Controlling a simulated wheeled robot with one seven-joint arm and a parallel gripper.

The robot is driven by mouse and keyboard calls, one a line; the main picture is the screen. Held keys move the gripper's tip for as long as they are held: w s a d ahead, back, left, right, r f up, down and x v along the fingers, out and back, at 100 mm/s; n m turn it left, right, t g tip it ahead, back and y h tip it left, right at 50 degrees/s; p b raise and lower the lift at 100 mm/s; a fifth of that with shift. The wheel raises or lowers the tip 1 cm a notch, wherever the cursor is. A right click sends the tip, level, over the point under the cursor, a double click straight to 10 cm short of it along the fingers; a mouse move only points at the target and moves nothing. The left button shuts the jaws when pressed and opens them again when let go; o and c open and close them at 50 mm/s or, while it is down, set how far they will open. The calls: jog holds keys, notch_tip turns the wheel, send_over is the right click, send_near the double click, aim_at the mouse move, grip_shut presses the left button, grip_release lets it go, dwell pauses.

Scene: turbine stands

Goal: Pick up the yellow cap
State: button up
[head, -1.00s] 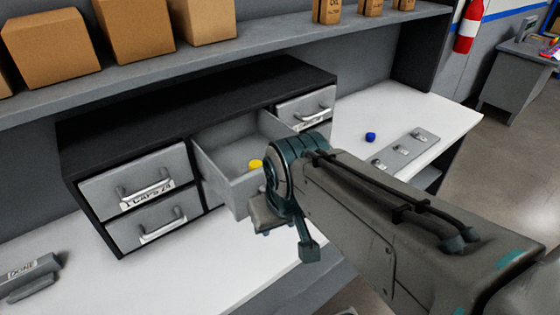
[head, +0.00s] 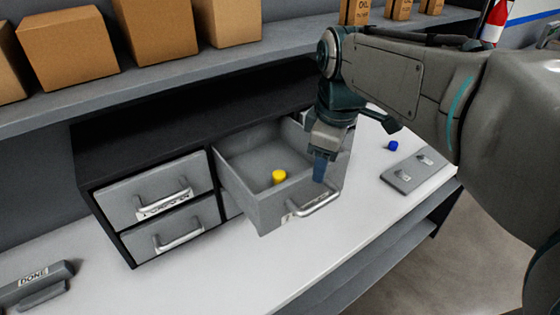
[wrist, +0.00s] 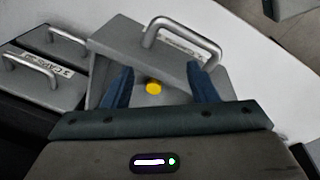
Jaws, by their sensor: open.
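The yellow cap (head: 279,177) lies on the floor of an open grey drawer (head: 262,208) in the black cabinet. My gripper (head: 320,172) points down over the right side of this drawer, to the right of the cap in the head view. In the wrist view the cap (wrist: 154,87) shows between the two blue fingers of my gripper (wrist: 164,80), a little nearer the left one. The fingers are apart with nothing held. How far above the cap they are is hard to tell.
The open drawer's front has a silver handle (head: 314,205). Shut drawers (head: 160,191) are on the left. A blue cap (head: 393,146) and a grey plate (head: 414,169) lie on the white bench at right. A shelf with boxes (head: 157,29) runs above.

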jog(key=w+a+r+n+g, duration=0.2)
jog(key=w+a+r+n, duration=0.1)
jog(key=w+a+n, duration=0.65)
jog(key=n, duration=0.3)
send_over(279, 174)
jog(key=shift+m, duration=0.25)
jog(key=f, duration=0.8)
jog(key=shift+w+d+f, duration=0.15)
jog(key=shift+d+f, duration=0.05)
jog(key=shift+f, duration=0.05)
jog(key=shift+a+f+p, duration=0.15)
jog(key=shift+f+p, duration=0.5)
jog(key=shift+f, duration=2)
grip_shut()
